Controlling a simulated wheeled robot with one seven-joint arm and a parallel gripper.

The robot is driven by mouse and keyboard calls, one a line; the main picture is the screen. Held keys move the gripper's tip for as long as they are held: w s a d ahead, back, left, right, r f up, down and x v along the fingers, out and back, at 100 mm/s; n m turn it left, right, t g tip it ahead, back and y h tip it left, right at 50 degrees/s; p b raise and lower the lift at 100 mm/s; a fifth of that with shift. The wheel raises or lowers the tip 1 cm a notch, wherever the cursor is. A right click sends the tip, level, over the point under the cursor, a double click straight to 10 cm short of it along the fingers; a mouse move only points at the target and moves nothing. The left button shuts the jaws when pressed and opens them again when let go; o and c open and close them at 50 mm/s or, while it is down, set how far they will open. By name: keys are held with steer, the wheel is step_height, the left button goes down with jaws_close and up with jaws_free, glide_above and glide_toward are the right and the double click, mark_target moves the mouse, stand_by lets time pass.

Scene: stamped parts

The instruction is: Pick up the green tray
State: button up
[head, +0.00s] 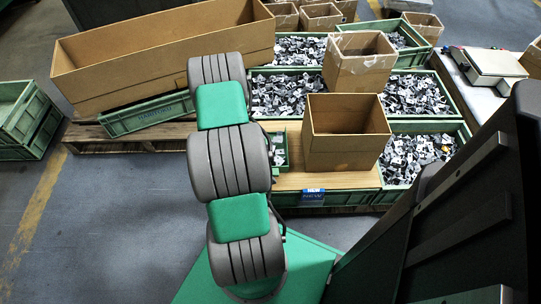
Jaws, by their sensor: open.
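A small green tray (283,169) holding grey metal parts lies on a light wooden surface (345,180), just left of an open cardboard box (347,140). My arm covers its left side, so only its right part shows. Several larger green crates also stand here; one of them (150,116) is on the pallet at the left, in front of a long cardboard box. My arm rises in front of the tray from the lower middle. My gripper does not show in this view.
Green crates full of stamped parts (290,95) stand behind and to the right of the tray. Another cardboard box (358,62) stands among them. The long cardboard box (160,45) fills the upper left. Stacked green crates (22,115) stand far left. The floor at lower left is clear.

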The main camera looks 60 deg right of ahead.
steer(key=shift+c, duration=0.5)
jaws_close()
